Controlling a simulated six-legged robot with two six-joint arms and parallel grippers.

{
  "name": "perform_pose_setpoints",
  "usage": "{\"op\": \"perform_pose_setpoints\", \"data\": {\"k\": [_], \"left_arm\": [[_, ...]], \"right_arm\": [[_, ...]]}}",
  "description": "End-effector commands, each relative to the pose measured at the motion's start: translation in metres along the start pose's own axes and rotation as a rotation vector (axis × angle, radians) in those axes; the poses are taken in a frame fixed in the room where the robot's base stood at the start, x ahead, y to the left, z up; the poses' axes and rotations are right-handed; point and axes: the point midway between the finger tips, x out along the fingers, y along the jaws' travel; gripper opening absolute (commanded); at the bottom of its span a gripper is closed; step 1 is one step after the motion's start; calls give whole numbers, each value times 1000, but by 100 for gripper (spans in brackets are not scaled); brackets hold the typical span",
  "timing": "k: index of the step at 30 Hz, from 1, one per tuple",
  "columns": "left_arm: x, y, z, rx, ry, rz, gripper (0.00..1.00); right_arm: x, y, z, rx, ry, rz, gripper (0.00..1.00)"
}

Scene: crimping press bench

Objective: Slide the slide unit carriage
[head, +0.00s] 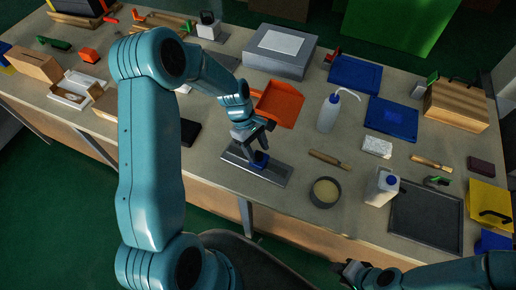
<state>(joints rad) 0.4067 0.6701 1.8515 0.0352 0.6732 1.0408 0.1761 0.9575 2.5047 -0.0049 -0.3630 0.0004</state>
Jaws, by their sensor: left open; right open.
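The slide unit (272,177) is a flat grey metal rail near the front edge of the bench. Its blue carriage (261,159) stands around the middle of the rail. My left gripper (258,146) is open, pointing down right at the carriage from above. I cannot tell whether its fingers touch the carriage, and they partly cover it. My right gripper (352,272) is open and empty at the bottom of the view, in front of the bench and far from the rail.
An orange tray (280,103) lies just behind the rail. A wooden-handled tool (330,160) and a round bowl (325,192) lie to its right. A white squeeze bottle (328,114) and blue trays (391,118) stand further back. A dark tray (426,218) lies at the right.

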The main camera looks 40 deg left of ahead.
Motion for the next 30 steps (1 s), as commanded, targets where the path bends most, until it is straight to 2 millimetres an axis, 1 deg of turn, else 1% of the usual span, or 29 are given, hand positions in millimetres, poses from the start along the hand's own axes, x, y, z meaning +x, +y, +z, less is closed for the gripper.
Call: {"op": "perform_pose_setpoints", "data": {"k": [4, 12, 13, 14, 15, 17, 18, 23, 26, 30], "left_arm": [[10, 1, 0, 1, 0, -1, 52], [12, 2, 0, 0, 0, 1, 52], [12, 2, 0, 0, 0, 1, 46], [12, 2, 0, 0, 0, 1, 36], [12, 2, 0, 0, 0, 1, 23], [12, 2, 0, 0, 0, 1, 4], [12, 2, 0, 0, 0, 1, 0], [11, 1, -4, -1, 1, 1, 0], [5, -2, -20, -5, 2, 4, 0], [-8, -11, -51, -7, 3, 6, 0]], "right_arm": [[-2, -1, 0, 0, 0, 0, 43], [-1, 0, 0, 0, 0, 0, 43], [-1, 0, 0, 0, 0, 0, 43], [-1, 0, 0, 0, 0, 0, 43], [-1, 0, 0, 0, 0, 0, 43], [-2, -1, 0, 0, 0, 0, 43], [-2, -1, 0, 0, 0, 0, 43], [-1, 0, 0, 0, 0, 0, 43], [3, 1, 0, 0, 0, 0, 43], [8, 3, 0, 0, 0, 0, 43]]}}
